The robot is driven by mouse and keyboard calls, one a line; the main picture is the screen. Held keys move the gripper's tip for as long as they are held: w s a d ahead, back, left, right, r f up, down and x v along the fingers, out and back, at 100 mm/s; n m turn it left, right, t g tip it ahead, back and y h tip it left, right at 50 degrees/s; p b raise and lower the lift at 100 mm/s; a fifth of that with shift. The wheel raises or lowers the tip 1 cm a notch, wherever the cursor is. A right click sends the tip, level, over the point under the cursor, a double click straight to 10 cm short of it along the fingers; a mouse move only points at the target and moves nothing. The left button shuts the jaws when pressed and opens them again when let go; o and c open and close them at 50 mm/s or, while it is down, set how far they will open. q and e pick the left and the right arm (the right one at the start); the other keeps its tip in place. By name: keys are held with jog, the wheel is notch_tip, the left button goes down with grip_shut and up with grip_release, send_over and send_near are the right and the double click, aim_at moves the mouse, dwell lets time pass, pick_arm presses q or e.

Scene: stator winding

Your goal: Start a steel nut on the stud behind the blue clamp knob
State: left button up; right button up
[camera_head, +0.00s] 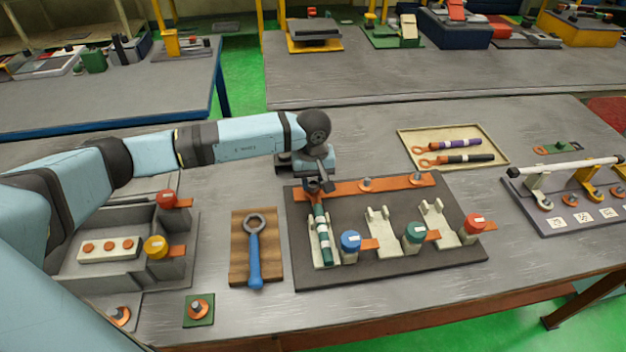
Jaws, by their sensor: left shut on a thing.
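The blue clamp knob (350,242) stands at the front left of the dark fixture board (385,263). A green cable (321,226) with a white band lies in the pale cradle beside it, its lug end reaching back to the copper bar (340,188). My left gripper (316,185) points down over the left end of that bar, behind the blue knob. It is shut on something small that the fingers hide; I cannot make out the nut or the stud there. Two other studs show on the bar, at its middle (366,184) and right (414,180). My right gripper is out of view.
Green (414,232) and red (474,224) knobs stand further right. A blue ring wrench (254,255) lies on a wooden block to the left. A tray (404,143) with two cables is behind right. A grey bin (185,270) with a white block sits left.

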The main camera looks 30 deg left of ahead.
pick_arm(q)
jog(key=shift+s+f+m+b, duration=0.1)
jog(key=shift+f+m+b, duration=0.1)
jog(key=shift+m+b, duration=0.5)
jog(key=shift+s+f+m+b, duration=0.1)
jog(key=shift+f+m+b, duration=0.05)
jog(key=shift+m+b, duration=0.55)
jog(key=shift+w+m+b, duration=0.1)
jog(key=shift+m+b, duration=1.05)
jog(key=shift+m, duration=0.55)
jog(key=o, duration=0.9)
jog(key=shift+r, duration=0.1)
jog(key=shift+w+r+p, duration=0.1)
jog(key=shift+r+p, duration=1.25)
jog(key=shift+r, duration=2.3)
